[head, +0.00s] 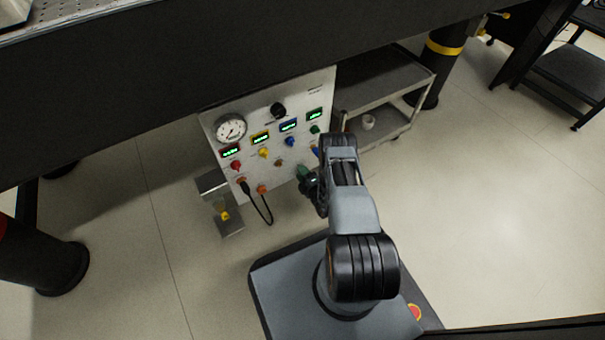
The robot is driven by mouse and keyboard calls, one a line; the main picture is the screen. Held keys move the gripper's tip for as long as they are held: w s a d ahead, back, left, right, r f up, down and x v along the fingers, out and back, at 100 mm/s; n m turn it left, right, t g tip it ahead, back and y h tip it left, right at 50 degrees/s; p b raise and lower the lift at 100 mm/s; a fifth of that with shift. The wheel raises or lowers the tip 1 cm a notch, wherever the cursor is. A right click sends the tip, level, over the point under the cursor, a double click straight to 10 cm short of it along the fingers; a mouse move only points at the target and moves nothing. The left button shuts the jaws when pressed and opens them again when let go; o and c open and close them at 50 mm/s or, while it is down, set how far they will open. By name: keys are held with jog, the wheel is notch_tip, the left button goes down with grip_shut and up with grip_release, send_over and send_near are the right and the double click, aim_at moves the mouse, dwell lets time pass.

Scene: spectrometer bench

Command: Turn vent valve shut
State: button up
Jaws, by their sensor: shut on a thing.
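A white control panel (222,118) stands under the dark bench and carries the valves. My gripper (309,181) is at its lower right edge, seen small and dark, partly hidden by my own arm. It is shut on what looks like a green handle (302,172) low on the panel. The labels are too small to read, so I cannot tell which valve is the vent valve. The handle's exact turn angle is also unclear.
The panel has a round gauge (231,128), several lit displays and coloured knobs. A grey cart (385,85) stands close on the right. The dark bench edge (200,75) overhangs. Floor at right is clear.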

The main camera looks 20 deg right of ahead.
jog(key=shift+n, duration=0.5)
jog(key=o, duration=0.9)
jog(key=shift+s, duration=0.1)
